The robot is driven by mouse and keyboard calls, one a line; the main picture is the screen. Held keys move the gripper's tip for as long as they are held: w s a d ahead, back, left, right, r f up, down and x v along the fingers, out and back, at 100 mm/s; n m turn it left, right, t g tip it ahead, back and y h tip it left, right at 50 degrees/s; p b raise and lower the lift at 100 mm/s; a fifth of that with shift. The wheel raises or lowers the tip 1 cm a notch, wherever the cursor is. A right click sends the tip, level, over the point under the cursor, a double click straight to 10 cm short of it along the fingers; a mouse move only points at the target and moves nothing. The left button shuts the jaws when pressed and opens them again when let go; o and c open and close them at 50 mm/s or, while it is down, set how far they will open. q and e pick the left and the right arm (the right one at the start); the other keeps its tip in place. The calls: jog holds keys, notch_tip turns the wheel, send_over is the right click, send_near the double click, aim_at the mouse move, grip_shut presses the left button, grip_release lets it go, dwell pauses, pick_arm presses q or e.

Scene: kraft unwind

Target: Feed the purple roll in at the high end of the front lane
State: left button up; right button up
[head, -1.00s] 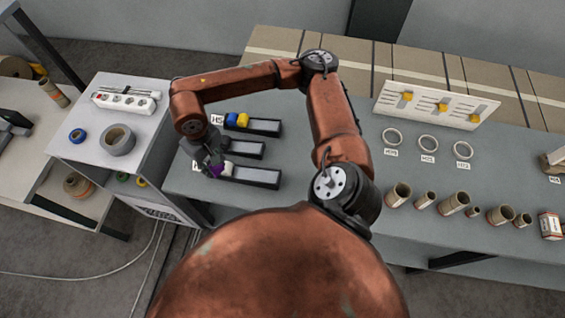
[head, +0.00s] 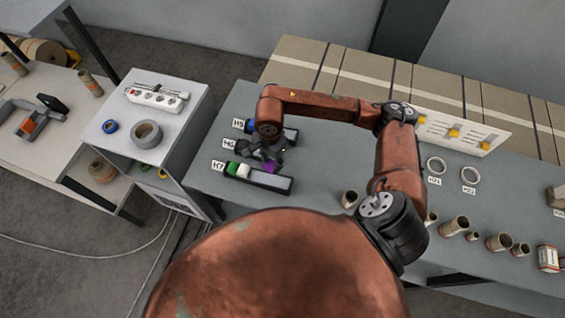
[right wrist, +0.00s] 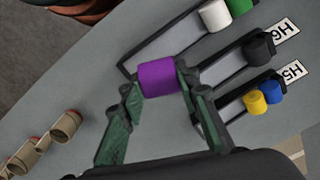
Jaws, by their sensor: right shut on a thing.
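The purple roll (head: 270,167) is between the fingers of my right gripper (right wrist: 158,84), which is shut on it; it fills the gap in the right wrist view (right wrist: 158,74). The front lane (head: 270,183), marked H7, is a dark tray with a green roll (head: 232,168) and a white roll (head: 243,171) at its label end. The purple roll appears just beyond the front lane's far side, to the right of the white roll. Its exact height above the lanes cannot be told. My left gripper is not in view.
The H6 lane holds a black roll (right wrist: 259,48). The H5 lane holds a yellow roll (right wrist: 255,102) and a blue roll (right wrist: 272,91). Cardboard tubes (head: 453,226) stand on the table at right. A white cabinet (head: 178,110) with a grey tape roll (head: 147,134) stands at left.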

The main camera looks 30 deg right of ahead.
jog(key=shift+s+d+f+m+p, duration=0.45)
jog(key=shift+f+m, duration=0.4)
jog(key=shift+m, duration=1.5)
jog(key=shift+s+d+f+m+p, duration=0.2)
jog(key=shift+s+f+m+p, duration=0.45)
jog(key=shift+m, duration=1.75)
jog(key=shift+s+d+f+m+p, duration=0.3)
jog(key=shift+f+m+p, duration=0.55)
jog(key=shift+m, duration=1.5)
jog(key=shift+f+b, duration=0.4)
jog(key=shift+f, duration=0.2)
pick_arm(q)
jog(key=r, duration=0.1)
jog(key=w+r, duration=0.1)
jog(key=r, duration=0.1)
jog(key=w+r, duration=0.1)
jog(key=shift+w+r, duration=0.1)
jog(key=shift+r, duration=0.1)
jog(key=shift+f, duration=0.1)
pick_arm(e)
jog(key=shift+f, duration=0.1)
pick_arm(q)
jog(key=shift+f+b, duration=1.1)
jog(key=shift+b, duration=0.1)
pick_arm(e)
jog(key=shift+w+f, duration=0.1)
jog(key=shift+f, duration=1.15)
